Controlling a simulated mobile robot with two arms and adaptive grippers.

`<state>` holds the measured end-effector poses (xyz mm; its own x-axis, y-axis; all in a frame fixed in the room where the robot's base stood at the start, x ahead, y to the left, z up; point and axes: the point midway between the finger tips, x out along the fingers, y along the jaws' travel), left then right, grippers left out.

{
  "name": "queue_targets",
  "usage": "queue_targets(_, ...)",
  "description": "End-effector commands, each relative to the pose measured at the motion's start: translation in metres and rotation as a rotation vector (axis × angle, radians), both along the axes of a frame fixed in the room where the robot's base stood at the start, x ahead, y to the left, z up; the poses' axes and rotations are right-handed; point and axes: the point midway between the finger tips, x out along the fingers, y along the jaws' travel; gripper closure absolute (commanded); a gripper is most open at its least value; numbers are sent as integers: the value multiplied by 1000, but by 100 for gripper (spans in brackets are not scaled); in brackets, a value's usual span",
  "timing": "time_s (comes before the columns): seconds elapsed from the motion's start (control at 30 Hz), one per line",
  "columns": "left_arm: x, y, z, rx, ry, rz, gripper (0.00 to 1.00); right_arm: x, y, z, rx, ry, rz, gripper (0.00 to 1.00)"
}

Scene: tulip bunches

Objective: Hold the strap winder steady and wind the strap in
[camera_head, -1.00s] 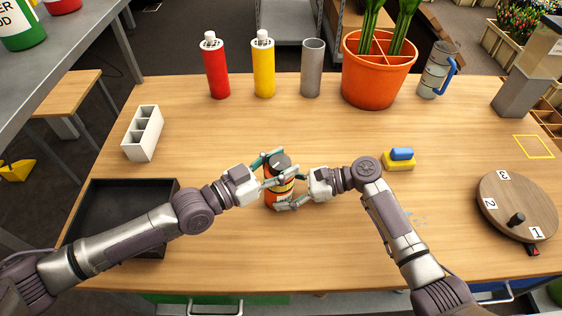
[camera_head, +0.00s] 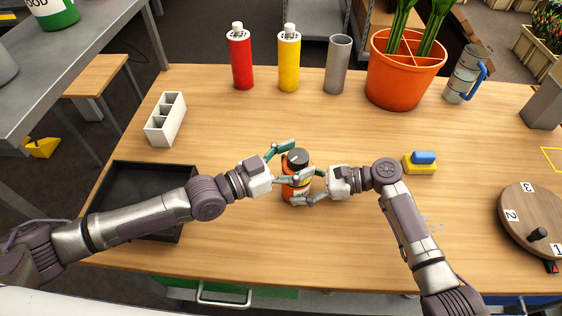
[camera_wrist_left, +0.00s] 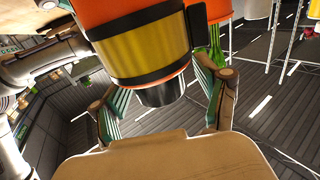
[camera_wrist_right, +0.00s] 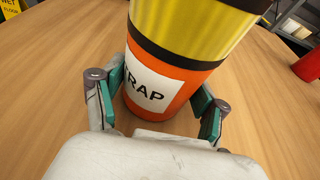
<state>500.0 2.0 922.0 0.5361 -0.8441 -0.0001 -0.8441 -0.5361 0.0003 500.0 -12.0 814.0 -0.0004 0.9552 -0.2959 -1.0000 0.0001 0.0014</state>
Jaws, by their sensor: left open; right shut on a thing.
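The strap winder (camera_head: 297,190) is an orange canister with a yellow band, black rings and a dark round knob (camera_head: 298,158) on top. It stands upright on the table. In the right wrist view, its white label (camera_wrist_right: 152,92) reads "TRAP" in part. My right gripper (camera_head: 301,186) is shut on the lower body, with a finger on each side. My left gripper (camera_head: 301,160) is open, its fingers on either side of the knob. In the left wrist view the knob (camera_wrist_left: 160,93) shows between the spread fingers; I cannot tell whether they touch it.
A black tray (camera_head: 118,243) lies under my left arm. A white divided holder (camera_head: 165,122), red bottle (camera_head: 241,60), yellow bottle (camera_head: 289,64), grey cylinder (camera_head: 337,65) and orange pot (camera_head: 402,82) stand behind. A yellow-and-blue block (camera_head: 419,165) and numbered turntable (camera_head: 527,220) are right.

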Motion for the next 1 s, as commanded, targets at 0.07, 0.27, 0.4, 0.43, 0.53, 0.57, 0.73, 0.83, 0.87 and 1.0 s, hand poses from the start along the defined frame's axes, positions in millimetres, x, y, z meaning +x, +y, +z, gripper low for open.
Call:
queue_targets(0.07, -5, 9, -1, 3, 2, 2, 26, 1, 1, 2, 3, -2, 0, 56)
queue_targets(0.27, -27, 45, -2, 6, 2, 2, 26, 1, 1, 2, 3, -2, 1, 56)
queue_targets(0.4, -43, 69, -1, 5, 2, 2, 26, 1, 1, 2, 3, -2, 1, 56)
queue_targets(0.43, -46, 74, -1, 6, 2, 2, 26, 1, 1, 2, 3, -2, 1, 56)
queue_targets(0.53, -53, 86, -1, 4, 1, 2, 26, 1, 1, 2, 3, -2, 0, 56)
queue_targets(0.57, -55, 89, -1, 3, 2, 2, 26, 1, 1, 2, 3, -2, 0, 56)
queue_targets(0.73, -61, 97, -1, 3, 2, 1, 26, 1, 0, 2, 3, -2, 0, 56)
queue_targets(0.83, -62, 98, -1, 1, 2, 0, 26, 1, 0, 2, 3, -2, 1, 56)
queue_targets(0.87, -62, 98, -1, 1, 2, 0, 26, 1, 0, 2, 3, -2, 1, 56)
queue_targets(1.0, -62, 98, -1, 0, 1, 0, 26, 1, 0, 2, 3, -2, 0, 56)
